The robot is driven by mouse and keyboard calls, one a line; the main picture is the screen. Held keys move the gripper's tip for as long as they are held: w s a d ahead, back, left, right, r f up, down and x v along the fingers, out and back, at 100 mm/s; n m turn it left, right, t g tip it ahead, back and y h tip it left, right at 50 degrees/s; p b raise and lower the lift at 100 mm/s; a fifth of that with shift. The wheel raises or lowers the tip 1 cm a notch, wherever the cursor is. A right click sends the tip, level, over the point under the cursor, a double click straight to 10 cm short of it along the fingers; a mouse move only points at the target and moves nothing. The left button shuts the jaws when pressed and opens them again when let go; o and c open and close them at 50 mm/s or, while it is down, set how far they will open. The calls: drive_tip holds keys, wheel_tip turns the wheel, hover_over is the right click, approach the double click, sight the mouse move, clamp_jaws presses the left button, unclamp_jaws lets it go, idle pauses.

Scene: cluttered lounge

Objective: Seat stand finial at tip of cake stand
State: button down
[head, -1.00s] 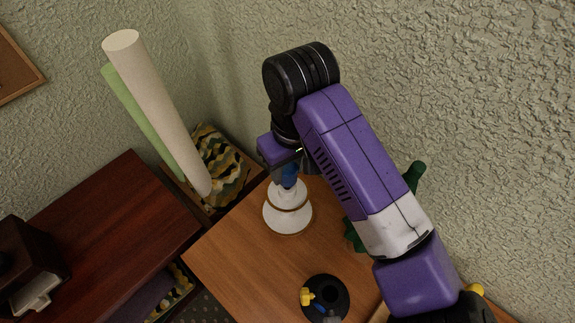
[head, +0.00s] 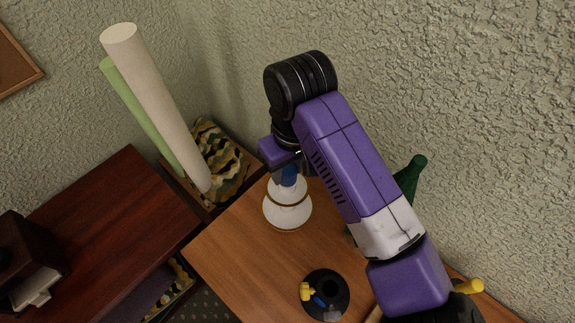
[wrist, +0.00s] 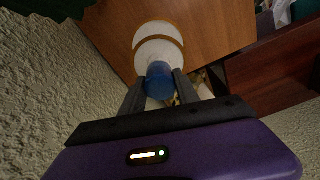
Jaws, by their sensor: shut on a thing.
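The white cake stand (head: 287,213) with gold-brown rims stands upright on the wooden table, below my gripper. It also shows in the wrist view (wrist: 158,50). My gripper (head: 289,172) points down over the stand's top. In the wrist view my gripper (wrist: 159,84) has its two dark fingers on either side of a blue piece, the stand finial (wrist: 159,78), and is shut on it. The finial lines up with the stand's top; whether it touches or sits on the tip cannot be told. The fingers hide part of the finial in the head view.
A black round holder (head: 338,291) with yellow and blue items stands at the table's front. A green bottle (head: 411,172) is partly behind my arm. Tall paper rolls (head: 150,100) stand left of the table (head: 235,260). A dark red cabinet (head: 115,220) is at left; textured walls are close behind.

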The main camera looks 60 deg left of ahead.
sight(289, 172)
drive_tip(key=shift+f, duration=0.35)
drive_tip(key=c, duration=0.8)
unclamp_jaws()
drive_tip(key=shift+r, duration=0.15)
drive_tip(key=r, duration=0.2)
drive_tip(key=r+b, duration=0.1)
drive_tip(key=r, duration=0.2)
drive_tip(key=d+r, duration=0.1)
drive_tip(key=r, duration=0.1)
drive_tip(key=shift+r, duration=0.25)
